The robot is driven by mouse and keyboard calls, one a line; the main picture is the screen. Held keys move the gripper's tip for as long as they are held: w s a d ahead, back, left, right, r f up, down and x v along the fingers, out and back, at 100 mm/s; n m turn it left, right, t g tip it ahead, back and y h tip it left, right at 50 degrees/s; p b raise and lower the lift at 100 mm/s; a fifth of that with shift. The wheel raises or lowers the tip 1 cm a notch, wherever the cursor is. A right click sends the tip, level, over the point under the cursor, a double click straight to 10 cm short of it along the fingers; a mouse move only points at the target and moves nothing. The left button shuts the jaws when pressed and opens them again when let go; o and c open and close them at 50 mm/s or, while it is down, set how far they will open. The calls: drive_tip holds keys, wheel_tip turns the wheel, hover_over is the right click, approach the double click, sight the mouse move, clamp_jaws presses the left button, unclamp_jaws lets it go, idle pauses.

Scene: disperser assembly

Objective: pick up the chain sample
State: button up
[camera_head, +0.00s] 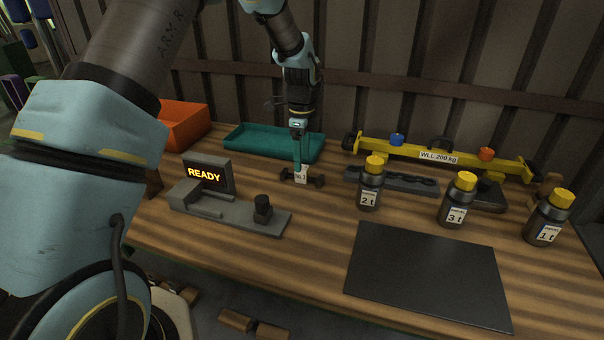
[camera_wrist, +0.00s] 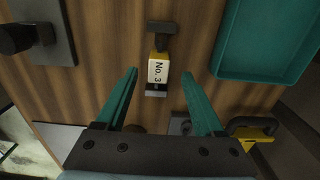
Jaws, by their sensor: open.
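The chain sample appears to be the small dark piece with a white "No. 3" tag (camera_head: 302,175), lying on the wooden table below my gripper. In the wrist view the tag (camera_wrist: 158,71) has a yellow strip at one end, and dark blocks (camera_wrist: 160,30) show at both ends of the piece. My gripper (camera_head: 299,160) points down over it in the head view. In the wrist view its two teal fingers (camera_wrist: 160,74) are apart, one on each side of the tag, with visible gaps. The fingers hide part of the piece in the head view.
A teal tray (camera_head: 262,142) and an orange bin (camera_head: 184,123) stand behind. A grey test fixture with a "READY" display (camera_head: 204,176) is at left. Yellow-capped bottles (camera_head: 370,189), a yellow lifting beam (camera_head: 470,160) and a black mat (camera_head: 428,275) are to the right.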

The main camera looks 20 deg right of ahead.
sight(302, 174)
drive_tip(key=shift+s+a+f+p, duration=0.1)
drive_tip(key=shift+f+p, duration=0.45)
drive_tip(key=shift+f, duration=1.35)
clamp_jaws()
